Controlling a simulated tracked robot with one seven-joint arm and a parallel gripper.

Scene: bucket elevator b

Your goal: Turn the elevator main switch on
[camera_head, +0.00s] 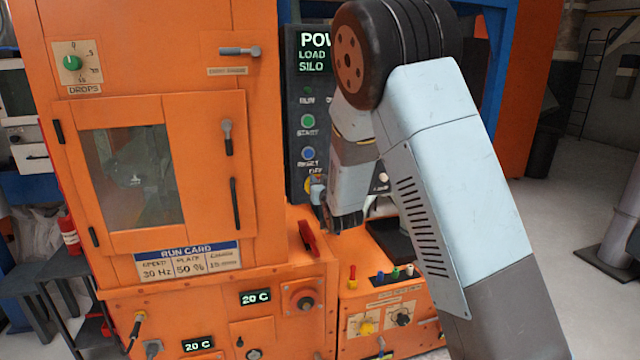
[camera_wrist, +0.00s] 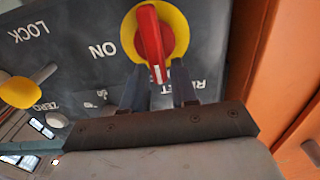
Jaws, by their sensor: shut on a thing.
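The main switch shows in the wrist view as a red handle (camera_wrist: 150,42) on a round yellow plate (camera_wrist: 178,28), on a dark panel. The lettering appears upside down; ON is left of the plate, LOCK farther left. The handle points down in the picture, toward my gripper (camera_wrist: 157,88). My two fingers straddle its lower end and are shut on it. In the head view, a bit of the yellow plate (camera_head: 308,184) shows low on the control panel (camera_head: 297,100), beside my gripper (camera_head: 318,190); my wrist and arm hide most of the switch.
A green START button (camera_head: 308,121) and a blue RESET button (camera_head: 308,153) sit above the switch. The orange cabinet (camera_head: 262,130) stands close left. A red handle (camera_head: 308,238) and a small orange console (camera_head: 385,300) lie below. A yellow knob (camera_wrist: 18,92) is left in the wrist view.

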